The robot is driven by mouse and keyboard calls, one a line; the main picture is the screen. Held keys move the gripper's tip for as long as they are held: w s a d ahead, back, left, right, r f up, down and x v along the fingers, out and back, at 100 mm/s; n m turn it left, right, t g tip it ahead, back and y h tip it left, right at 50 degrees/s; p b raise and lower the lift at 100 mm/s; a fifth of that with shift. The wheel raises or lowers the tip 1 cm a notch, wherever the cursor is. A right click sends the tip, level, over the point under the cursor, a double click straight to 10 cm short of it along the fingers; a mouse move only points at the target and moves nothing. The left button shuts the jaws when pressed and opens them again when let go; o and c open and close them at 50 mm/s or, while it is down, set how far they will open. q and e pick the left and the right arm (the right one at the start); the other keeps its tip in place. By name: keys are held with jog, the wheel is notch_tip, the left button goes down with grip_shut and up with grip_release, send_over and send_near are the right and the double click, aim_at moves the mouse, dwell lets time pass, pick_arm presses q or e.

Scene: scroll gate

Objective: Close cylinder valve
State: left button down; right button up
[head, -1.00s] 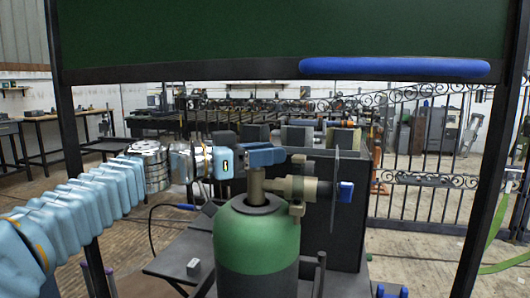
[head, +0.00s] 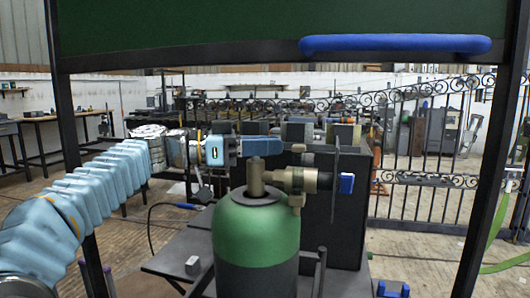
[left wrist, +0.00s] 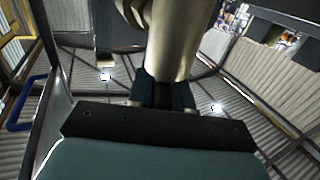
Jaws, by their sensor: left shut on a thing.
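A green gas cylinder (head: 256,232) with a grey lower body stands upright in the middle of the head view. Its brass valve (head: 256,180) rises from the top, with a brass side outlet (head: 297,179) to the right. My left gripper (head: 262,148) comes in level from the left at the valve's top. Its blue fingers are shut on the top of the valve, though the exact contact is hard to see. In the left wrist view the dark fingers (left wrist: 165,95) lie against the large brass valve body (left wrist: 178,40). My right gripper is out of view.
A blue handle bar (head: 395,45) runs along the raised green panel above. Dark posts (head: 485,170) frame both sides.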

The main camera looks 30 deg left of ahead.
pick_arm(q)
jog(key=shift+f+m+g+h, duration=0.1)
jog(key=shift+m+g+h, duration=0.3)
jog(key=shift+m+g, duration=0.15)
jog(key=m+g+h, duration=0.1)
jog(key=m+g, duration=0.1)
jog(key=g, duration=0.1)
jog(key=shift+s, duration=0.1)
jog(key=m+g+p, duration=0.1)
jog(key=m+g+h+p, duration=0.1)
jog(key=g, duration=0.1)
jog(key=m+g+p, duration=0.1)
jog(key=g, duration=0.1)
jog(key=shift+s+r+h, duration=0.25)
jog(key=shift+s+h, duration=0.05)
jog(key=shift+h, duration=0.1)
jog(key=m+g, duration=0.1)
jog(key=g, duration=0.1)
jog(key=m+g+p, duration=0.1)
jog(key=g, duration=0.1)
jog(key=shift+s+f+m, duration=0.1)
jog(key=shift+s+m, duration=0.15)
jog(key=shift+m, duration=0.1)
jog(key=shift+s+m+g, duration=0.1)
jog(key=shift+m+g, duration=0.5)
jog(key=shift+g, duration=0.25)
jog(key=shift+d+m+g+y, duration=0.1)
jog(key=shift+m+g+y, duration=0.2)
jog(key=shift+g, duration=0.2)
